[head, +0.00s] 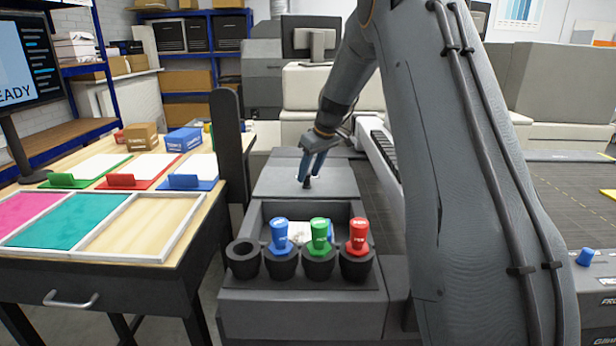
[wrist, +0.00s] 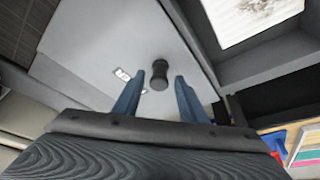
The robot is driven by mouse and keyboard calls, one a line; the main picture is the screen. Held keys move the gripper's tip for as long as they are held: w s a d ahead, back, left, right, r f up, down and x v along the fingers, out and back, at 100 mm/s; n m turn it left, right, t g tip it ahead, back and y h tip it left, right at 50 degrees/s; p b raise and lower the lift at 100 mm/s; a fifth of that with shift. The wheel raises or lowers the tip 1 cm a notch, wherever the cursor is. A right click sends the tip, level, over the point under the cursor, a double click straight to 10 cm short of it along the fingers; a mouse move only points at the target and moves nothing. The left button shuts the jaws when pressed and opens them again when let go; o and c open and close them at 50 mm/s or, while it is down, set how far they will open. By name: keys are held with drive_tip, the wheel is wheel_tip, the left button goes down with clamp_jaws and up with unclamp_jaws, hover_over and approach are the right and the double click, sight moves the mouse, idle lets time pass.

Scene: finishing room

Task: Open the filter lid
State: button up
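The filter lid (head: 330,180) is a flat grey panel on top of the dark machine in the head view. It also fills the middle of the wrist view (wrist: 95,40). A short black knob (wrist: 159,72) stands up from it, and the knob shows in the head view (head: 307,183) below my fingers. My gripper (head: 310,172) is over the lid, pointing down. In the wrist view its two blue fingers (wrist: 160,80) are apart, one on each side of the knob. A gap shows on both sides, so they do not appear to touch it. The lid lies flat.
An open bay holding a soiled white sheet (wrist: 250,14) adjoins the lid. In front stand blue (head: 279,235), green (head: 319,235) and red (head: 358,234) bottles in holders, beside an empty holder (head: 243,258). A dark upright post (head: 230,145) stands left, by a wooden table (head: 190,240).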

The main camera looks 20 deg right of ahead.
drive_tip(key=shift+b+v, duration=0.6)
drive_tip(key=shift+v, duration=2.35)
